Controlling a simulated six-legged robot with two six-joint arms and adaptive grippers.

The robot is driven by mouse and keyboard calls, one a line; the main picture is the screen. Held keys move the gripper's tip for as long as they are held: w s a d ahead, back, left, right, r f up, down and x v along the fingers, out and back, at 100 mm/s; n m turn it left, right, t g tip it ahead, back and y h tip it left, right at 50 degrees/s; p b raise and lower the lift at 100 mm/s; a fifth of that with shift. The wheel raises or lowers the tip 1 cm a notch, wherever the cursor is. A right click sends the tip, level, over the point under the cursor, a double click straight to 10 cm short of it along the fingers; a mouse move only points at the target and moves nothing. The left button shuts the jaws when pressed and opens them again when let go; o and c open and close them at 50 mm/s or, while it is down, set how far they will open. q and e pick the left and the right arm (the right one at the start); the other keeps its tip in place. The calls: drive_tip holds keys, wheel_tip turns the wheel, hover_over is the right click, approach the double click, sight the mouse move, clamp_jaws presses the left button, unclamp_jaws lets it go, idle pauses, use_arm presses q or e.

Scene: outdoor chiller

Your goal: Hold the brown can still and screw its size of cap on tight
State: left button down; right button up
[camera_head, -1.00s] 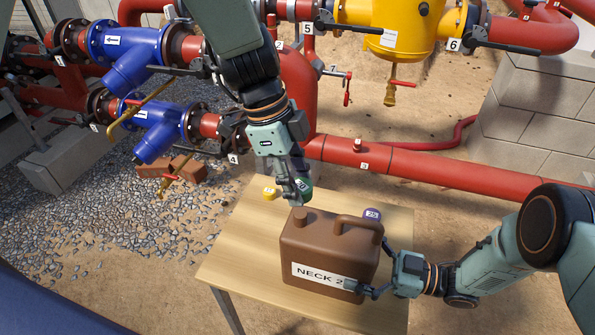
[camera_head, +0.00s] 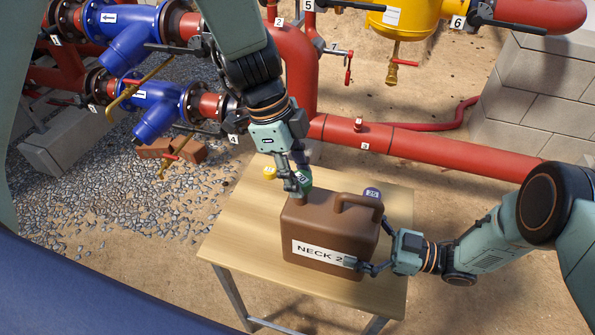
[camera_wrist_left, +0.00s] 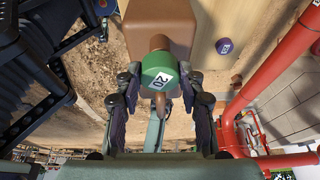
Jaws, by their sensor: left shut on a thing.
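The brown can (camera_head: 325,228) stands on the wooden table, handle up, with a white label reading "NECK 2"; my right finger covers the rest. My left gripper (camera_head: 299,184) is shut on a green cap (camera_head: 306,182) at the can's neck. In the left wrist view, the green cap (camera_wrist_left: 163,76) is marked 20 and sits between both fingers, in line with the brown neck (camera_wrist_left: 159,42). I cannot tell whether it is threaded on. My right gripper (camera_head: 372,257) is at the can's right front edge, one finger against the label; its other finger's contact is unclear.
A yellow cap (camera_head: 269,173) lies behind the can on the table (camera_head: 235,235). A purple cap (camera_head: 372,193) marked 25 lies behind the can's handle. Red pipes (camera_head: 430,149) and blue fittings (camera_head: 160,108) stand beyond the table. The table's left part is clear.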

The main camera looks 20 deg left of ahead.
use_arm(q)
drive_tip(key=shift+f, duration=1.15)
idle(0.4)
drive_tip(key=m, duration=0.3)
drive_tip(key=shift+w+g, duration=0.1)
drive_tip(key=shift+g, duration=0.3)
drive_tip(key=m, duration=0.2)
drive_tip(key=m+g, duration=0.1)
drive_tip(key=m, duration=0.2)
drive_tip(key=shift+w+d+f+y, duration=0.1)
drive_tip(key=shift+f+y, duration=0.05)
drive_tip(key=shift+y, duration=0.25)
drive_tip(key=c, duration=0.7)
unclamp_jaws()
drive_tip(key=shift+o, duration=0.2)
